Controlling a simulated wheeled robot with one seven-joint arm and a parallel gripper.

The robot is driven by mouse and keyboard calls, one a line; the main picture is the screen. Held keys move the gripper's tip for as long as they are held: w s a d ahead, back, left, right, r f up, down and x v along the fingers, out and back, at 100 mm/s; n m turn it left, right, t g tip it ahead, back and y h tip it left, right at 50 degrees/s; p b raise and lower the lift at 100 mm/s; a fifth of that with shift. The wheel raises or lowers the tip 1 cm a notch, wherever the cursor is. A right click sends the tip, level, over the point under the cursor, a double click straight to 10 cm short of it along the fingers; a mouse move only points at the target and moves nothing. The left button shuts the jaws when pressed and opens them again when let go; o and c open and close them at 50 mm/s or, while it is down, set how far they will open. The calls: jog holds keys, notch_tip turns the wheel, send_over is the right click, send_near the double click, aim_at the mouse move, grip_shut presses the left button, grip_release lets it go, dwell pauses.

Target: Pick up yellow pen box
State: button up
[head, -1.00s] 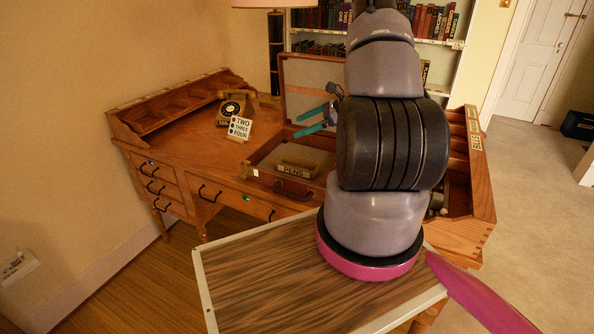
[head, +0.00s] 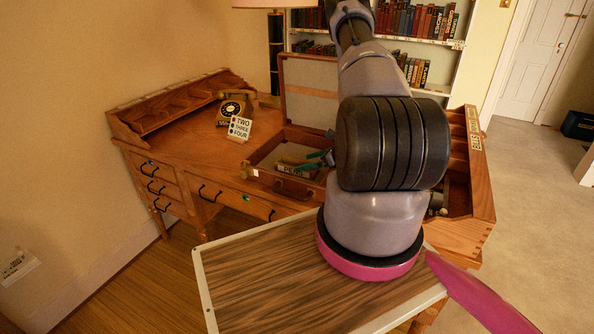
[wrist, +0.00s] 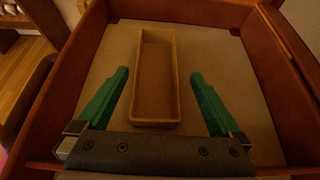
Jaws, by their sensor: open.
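The yellow pen box (wrist: 155,119) is a narrow, open-topped, empty tray inside an open brown case on the desk. In the head view the pen box (head: 291,169) shows its PENS label and is partly covered by my gripper. My gripper (wrist: 160,75) is open, with one green finger on each side of the pen box and a gap to each wall in the wrist view. In the head view my gripper (head: 316,160) is down inside the case. Whether the fingers touch anything underneath cannot be told.
The case's walls (wrist: 283,95) stand close around my gripper, and its raised lid (head: 307,88) is behind. A telephone (head: 233,109) and a sign reading TWO THREE FOUR (head: 240,128) stand to the left on the desk (head: 185,136). A bookshelf (head: 440,70) is behind.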

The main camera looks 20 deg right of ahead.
aim_at(297, 164)
jog(key=x, duration=0.4)
jog(key=shift+w+a+f, duration=0.1)
jog(key=shift+w+a, duration=0.05)
jog(key=shift+a, duration=0.3)
jog(key=c, duration=1.5)
jog(key=shift+c, duration=0.2)
